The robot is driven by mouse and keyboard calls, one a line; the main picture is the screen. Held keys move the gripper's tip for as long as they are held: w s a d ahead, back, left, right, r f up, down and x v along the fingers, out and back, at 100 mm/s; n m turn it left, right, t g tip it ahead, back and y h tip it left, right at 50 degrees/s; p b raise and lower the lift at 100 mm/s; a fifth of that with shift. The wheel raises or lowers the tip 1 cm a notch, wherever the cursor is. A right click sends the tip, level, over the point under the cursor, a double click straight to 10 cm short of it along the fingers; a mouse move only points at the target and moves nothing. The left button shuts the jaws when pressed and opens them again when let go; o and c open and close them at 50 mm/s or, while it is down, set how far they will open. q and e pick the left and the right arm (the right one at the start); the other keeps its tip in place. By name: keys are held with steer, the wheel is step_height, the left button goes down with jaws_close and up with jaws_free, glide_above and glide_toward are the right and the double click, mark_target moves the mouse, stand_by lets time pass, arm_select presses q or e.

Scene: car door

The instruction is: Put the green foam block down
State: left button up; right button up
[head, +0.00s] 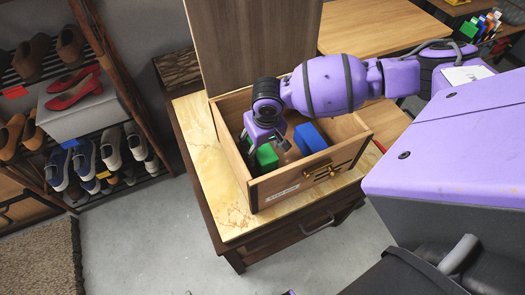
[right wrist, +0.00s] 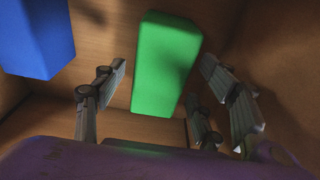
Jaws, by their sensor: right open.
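The green foam block (head: 265,157) lies inside an open wooden box (head: 262,196), partly hidden by my right gripper (head: 268,148). In the right wrist view the green block (right wrist: 166,62) appears between the spread fingers of my right gripper (right wrist: 165,85), with gaps on both sides. The right gripper is open and reaches down into the box from above. A blue block (head: 310,138) lies in the same box, to the right of the green one; it also shows at the upper left in the right wrist view (right wrist: 38,38). My left gripper is not seen.
The box walls stand close around the gripper, and a tall wooden panel (head: 238,42) rises behind. The box rests on a small cabinet with a yellow marbled top (head: 203,130). A shoe rack (head: 110,115) stands at left; a wooden table (head: 380,27) is behind.

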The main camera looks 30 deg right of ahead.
mark_target(264, 151)
steer(key=r, duration=0.5)
steer(key=s+r, duration=0.1)
steer(key=r, duration=0.2)
steer(key=shift+s+r+p, duration=0.1)
steer(key=shift+r+p, duration=0.25)
steer(key=shift+p, duration=0.05)
stand_by(0.5)
